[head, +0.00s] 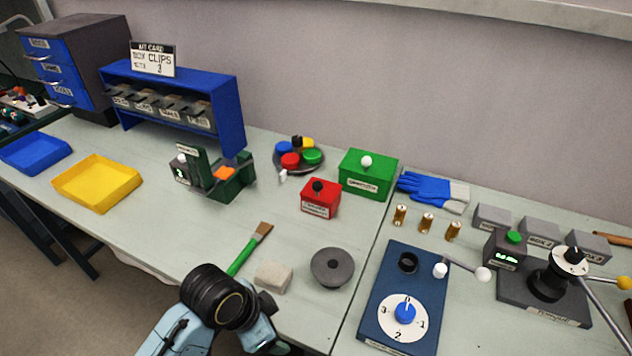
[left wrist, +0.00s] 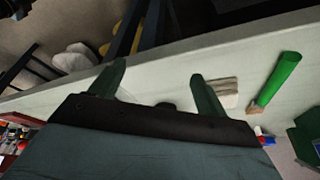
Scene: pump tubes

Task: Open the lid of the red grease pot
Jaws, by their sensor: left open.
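The red grease pot (head: 319,203) is a small red box with a pale label on its front and a black knob (head: 318,186) on top. It stands near the middle of the table, left of the larger green box, and its lid looks shut. My left arm comes in at the bottom of the head view, below and left of the pot and well apart from it; its fingers are hidden there. In the left wrist view my left gripper (left wrist: 160,80) is open and empty near the table edge. My right gripper is not in view.
A green box (head: 367,178) with a white knob stands close right of the pot. A brush (head: 243,249), a beige block (head: 272,277) and a grey disc (head: 332,267) lie nearer the front. A round tray (head: 316,166) with coloured caps is behind. Clear table lies left of the pot.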

